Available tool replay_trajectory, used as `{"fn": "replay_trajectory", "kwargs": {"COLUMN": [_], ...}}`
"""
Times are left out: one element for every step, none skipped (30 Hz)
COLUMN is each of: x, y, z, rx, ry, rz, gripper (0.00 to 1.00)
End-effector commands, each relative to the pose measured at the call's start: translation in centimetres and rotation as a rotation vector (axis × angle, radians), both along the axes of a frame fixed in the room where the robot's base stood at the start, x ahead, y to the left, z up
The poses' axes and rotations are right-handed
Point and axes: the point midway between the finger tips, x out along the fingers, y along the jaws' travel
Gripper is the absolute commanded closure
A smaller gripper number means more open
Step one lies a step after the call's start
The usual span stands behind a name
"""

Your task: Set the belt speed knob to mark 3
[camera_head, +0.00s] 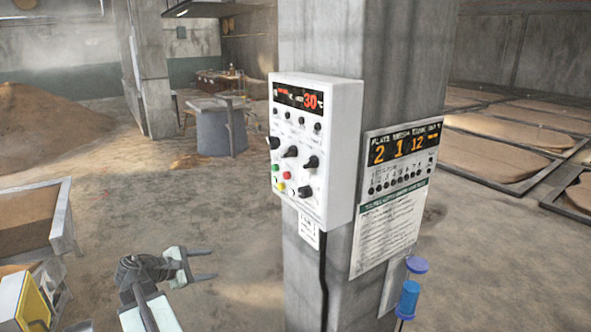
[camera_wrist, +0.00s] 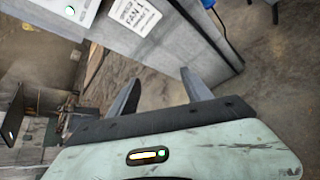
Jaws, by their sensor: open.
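A white control box (camera_head: 315,150) is fixed to the concrete pillar, with a red lit display (camera_head: 298,98) at its top. Its front carries several black knobs, such as an upper one (camera_head: 290,152), one to its right (camera_head: 311,162) and a lower right one (camera_head: 305,191). The labels and marks are too small to read, so I cannot tell which is the belt speed knob. My gripper (camera_head: 212,263) is open and empty, below and left of the box, apart from it. In the wrist view its fingers (camera_wrist: 160,78) are spread, with a corner of the box (camera_wrist: 72,10) at top left.
A display board (camera_head: 400,150) and a notice hang on the pillar's right face. A black cable (camera_head: 323,270) runs down below the box. A blue cylinder (camera_head: 409,298) is at the pillar's lower right. A wooden-sided bin (camera_head: 62,215) stands at left. The floor behind my gripper is clear.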

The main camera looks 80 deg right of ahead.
Motion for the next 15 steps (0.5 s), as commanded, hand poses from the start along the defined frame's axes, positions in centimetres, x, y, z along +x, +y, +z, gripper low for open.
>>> {"fn": "replay_trajectory", "kwargs": {"x": [-4.6,-7.1,-10.0,-12.1,-13.9,-16.0,-17.3,-18.3,-19.4,-20.0,-20.4,-20.7,-20.8,-20.8,-20.8], "y": [-3.4,-5.0,-6.7,-7.7,-8.5,-9.4,-9.9,-10.2,-10.6,-10.7,-10.8,-10.9,-10.9,-11.0,-11.0], "z": [5.4,7.5,10.0,11.7,13.2,14.9,16.0,16.8,17.6,18.1,18.3,18.5,18.5,18.5,18.4], "rx": [-0.033,-0.048,-0.059,-0.063,-0.065,-0.063,-0.060,-0.057,-0.053,-0.051,-0.047,-0.047,-0.046,-0.046,-0.046], "ry": [0.126,0.206,0.307,0.377,0.441,0.516,0.563,0.604,0.646,0.669,0.686,0.700,0.705,0.707,0.707], "rz": [-0.031,-0.042,-0.060,-0.074,-0.087,-0.103,-0.114,-0.123,-0.132,-0.137,-0.140,-0.144,-0.145,-0.145,-0.145], "gripper": [0.43,0.43,0.43,0.43,0.43,0.43,0.43,0.43,0.43,0.43,0.43,0.43,0.43,0.43,0.43]}}
